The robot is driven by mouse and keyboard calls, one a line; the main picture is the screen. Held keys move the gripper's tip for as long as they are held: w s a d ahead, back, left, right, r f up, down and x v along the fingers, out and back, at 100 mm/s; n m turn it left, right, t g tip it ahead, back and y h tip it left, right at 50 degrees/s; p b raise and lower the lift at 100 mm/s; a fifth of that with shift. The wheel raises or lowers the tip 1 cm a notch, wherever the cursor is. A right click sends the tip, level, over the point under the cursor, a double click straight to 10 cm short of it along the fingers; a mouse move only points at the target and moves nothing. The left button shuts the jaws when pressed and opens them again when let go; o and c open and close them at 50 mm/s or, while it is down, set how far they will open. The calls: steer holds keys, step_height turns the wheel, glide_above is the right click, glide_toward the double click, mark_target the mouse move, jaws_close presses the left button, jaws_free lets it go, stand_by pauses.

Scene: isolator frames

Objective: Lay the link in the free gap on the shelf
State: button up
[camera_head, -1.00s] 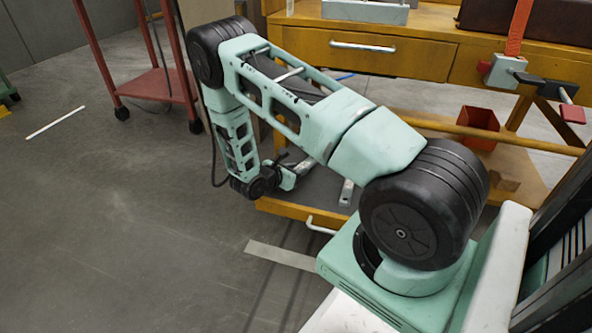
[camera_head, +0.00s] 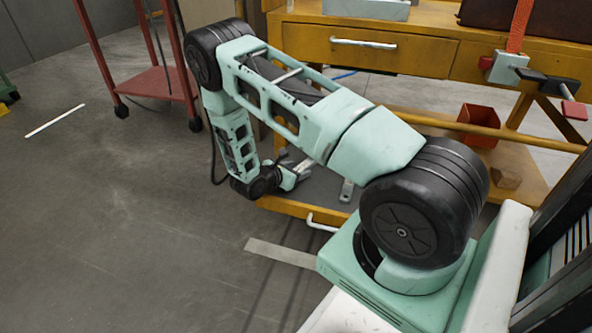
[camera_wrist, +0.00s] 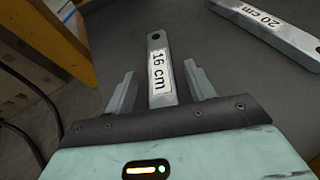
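A flat grey metal link labelled "16 cm" (camera_wrist: 158,70) lies on the dark grey shelf surface (camera_wrist: 222,62), with a hole at its far end. My gripper (camera_wrist: 160,84) is open, with one finger on each side of this link and a visible space to both. A second link labelled "20 cm" (camera_wrist: 270,22) lies to the right, tilted away from the first. In the head view my gripper (camera_head: 296,174) is low at the workbench's lower shelf, small and partly hidden. A grey link end (camera_head: 347,190) shows right of it.
The orange workbench (camera_head: 385,55) has a drawer above the lower shelf, and an orange rail (camera_head: 300,210) along the shelf's front. A red bin (camera_head: 478,125) and a brown block (camera_head: 507,177) are to the right. A red trolley (camera_head: 158,85) stands left. Floor in front is clear.

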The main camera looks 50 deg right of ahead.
steer(key=shift+a, duration=0.1)
steer(key=p+v, duration=0.8)
steer(key=v, duration=0.8)
steer(key=shift+a+r, duration=0.15)
steer(key=shift+a, duration=0.45)
